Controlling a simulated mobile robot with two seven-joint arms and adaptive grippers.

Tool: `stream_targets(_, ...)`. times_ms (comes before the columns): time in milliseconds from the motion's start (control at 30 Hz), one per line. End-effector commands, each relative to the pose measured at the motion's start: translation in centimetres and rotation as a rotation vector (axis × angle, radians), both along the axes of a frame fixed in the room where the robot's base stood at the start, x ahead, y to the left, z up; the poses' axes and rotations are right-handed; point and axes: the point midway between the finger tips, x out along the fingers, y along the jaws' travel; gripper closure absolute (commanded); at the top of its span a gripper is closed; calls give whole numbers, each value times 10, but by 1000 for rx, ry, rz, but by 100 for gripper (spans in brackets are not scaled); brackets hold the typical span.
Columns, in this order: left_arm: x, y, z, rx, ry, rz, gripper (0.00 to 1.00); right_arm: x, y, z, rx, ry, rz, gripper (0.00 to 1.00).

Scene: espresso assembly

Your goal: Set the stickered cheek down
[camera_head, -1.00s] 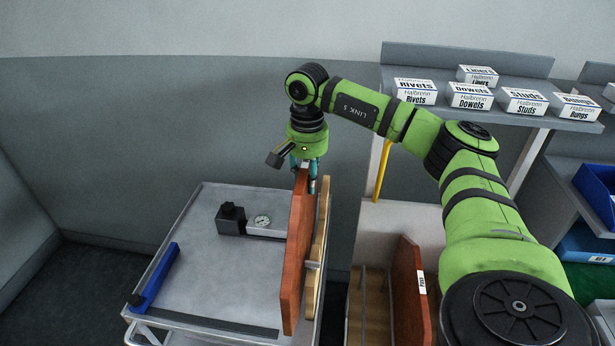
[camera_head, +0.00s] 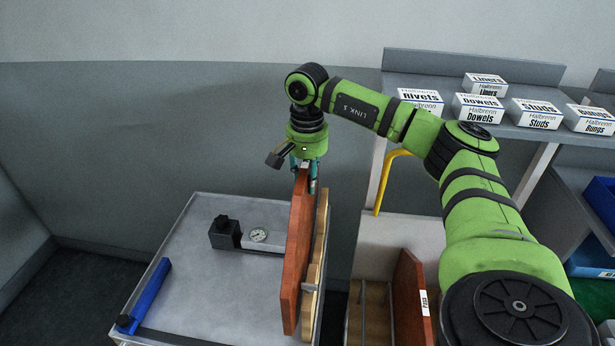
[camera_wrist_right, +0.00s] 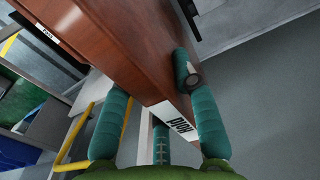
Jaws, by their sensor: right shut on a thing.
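My right gripper (camera_head: 305,172) is shut on the upper far end of a reddish-brown board, the cheek (camera_head: 296,250). The cheek stands upright on edge over the right side of a grey metal cart (camera_head: 190,285); I cannot tell whether it touches the cart. In the right wrist view, the teal fingers (camera_wrist_right: 155,85) grip the cheek (camera_wrist_right: 135,50), and a white sticker with black print (camera_wrist_right: 172,117) shows on its end. My left gripper is not in view.
Pale wooden pieces (camera_head: 318,250) stand close right of the cheek. Another labelled reddish board (camera_head: 410,285) stands in a rack at right. Boxes (camera_head: 478,108) line the shelf. The cart's middle is clear.

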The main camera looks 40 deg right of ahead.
Motion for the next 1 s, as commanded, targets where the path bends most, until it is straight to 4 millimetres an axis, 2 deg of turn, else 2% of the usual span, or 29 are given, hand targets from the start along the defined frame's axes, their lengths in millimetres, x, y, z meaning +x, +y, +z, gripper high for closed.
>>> stream_targets(67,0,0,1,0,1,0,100,1,0,3,-11,-12,0,100)
stream_targets(600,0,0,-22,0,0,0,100,1,0,-30,-11,-13,-1,100)
stream_targets(1000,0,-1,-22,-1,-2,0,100,1,0,-32,-12,-14,-1,100)
